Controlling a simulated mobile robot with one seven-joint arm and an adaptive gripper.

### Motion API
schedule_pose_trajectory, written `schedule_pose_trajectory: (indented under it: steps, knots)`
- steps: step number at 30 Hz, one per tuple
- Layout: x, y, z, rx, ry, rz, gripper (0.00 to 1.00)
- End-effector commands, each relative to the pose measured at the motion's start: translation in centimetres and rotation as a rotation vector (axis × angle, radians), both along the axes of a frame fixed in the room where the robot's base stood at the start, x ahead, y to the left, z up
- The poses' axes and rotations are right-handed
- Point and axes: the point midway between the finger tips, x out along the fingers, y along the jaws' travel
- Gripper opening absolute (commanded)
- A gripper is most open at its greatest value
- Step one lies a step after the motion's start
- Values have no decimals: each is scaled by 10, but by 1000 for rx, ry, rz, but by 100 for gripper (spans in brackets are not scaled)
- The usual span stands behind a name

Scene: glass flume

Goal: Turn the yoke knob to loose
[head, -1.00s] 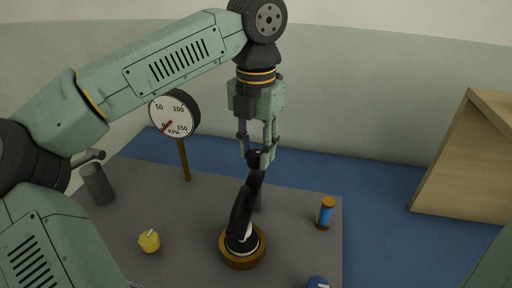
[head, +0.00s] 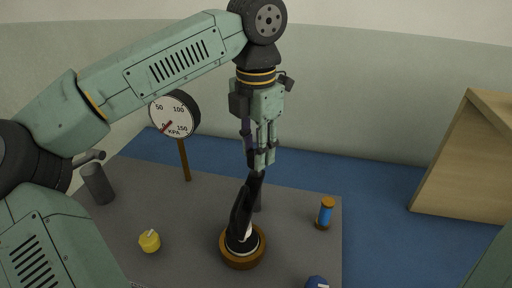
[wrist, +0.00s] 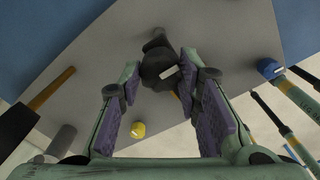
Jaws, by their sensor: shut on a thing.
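A black upright yoke (head: 243,208) stands on a round wooden base (head: 240,262) on the grey mat, leaning slightly. The dark yoke knob at its top is mostly hidden by my fingers in the head view. In the wrist view the knob (wrist: 156,62) shows beyond the fingertips, with a short white mark slanting up to the right. My gripper (head: 259,160) points down at the top of the yoke and is shut on the knob. Its purple-padded fingers (wrist: 162,88) stand on either side of the knob; the exact contact is hard to see.
A pressure gauge (head: 174,114) on a post stands behind left, near a grey cylinder (head: 97,184). A yellow knob (head: 149,241) sits front left, a blue one (head: 318,283) front right. A blue-and-orange cylinder (head: 326,213) stands right. A wooden block (head: 465,160) is far right.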

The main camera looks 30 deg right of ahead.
Motion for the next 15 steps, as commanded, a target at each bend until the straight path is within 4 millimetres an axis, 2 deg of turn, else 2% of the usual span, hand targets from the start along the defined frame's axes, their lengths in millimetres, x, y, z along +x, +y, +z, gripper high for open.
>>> schedule_pose_trajectory:
  steps: [3,4,12,15]
  knots:
    - [0,0,1,0,-1,-1,3]
    - [0,0,1,0,-1,-1,32]
    - [0,0,0,0,0,0,50]
    - [0,0,0,0,0,0,51]
